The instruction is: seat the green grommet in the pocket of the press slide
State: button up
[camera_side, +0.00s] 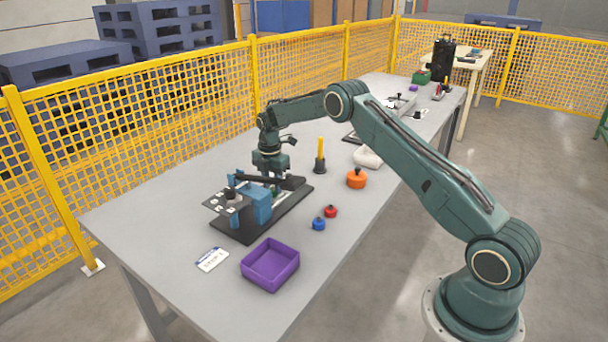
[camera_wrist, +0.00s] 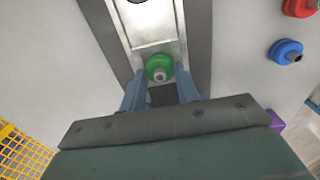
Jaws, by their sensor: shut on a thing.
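The green grommet (camera_wrist: 159,67), with a grey stub at its middle, shows in the wrist view between the tips of my gripper (camera_wrist: 160,76). My gripper is shut on it, over the light metal press slide (camera_wrist: 157,28). In the side view my gripper (camera_side: 272,183) points down over the dark base of the press (camera_side: 257,223), behind its blue block, and a bit of green shows there. I cannot tell whether the grommet touches the slide. The pocket is not clearly visible.
A blue knobbed piece (camera_side: 319,224), a red one (camera_side: 330,211) and an orange pot (camera_side: 356,179) stand right of the press. A purple tray (camera_side: 270,276) and a white label (camera_side: 212,260) lie in front. A yellow-topped post (camera_side: 320,160) stands behind.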

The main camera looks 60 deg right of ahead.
aim_at(272, 186)
jog(key=shift+f, duration=0.15)
jog(key=o, duration=1)
jog(key=shift+c, duration=0.2)
notch_tip(272, 186, up, 12)
jog(key=shift+r, duration=0.2)
dwell(0.6)
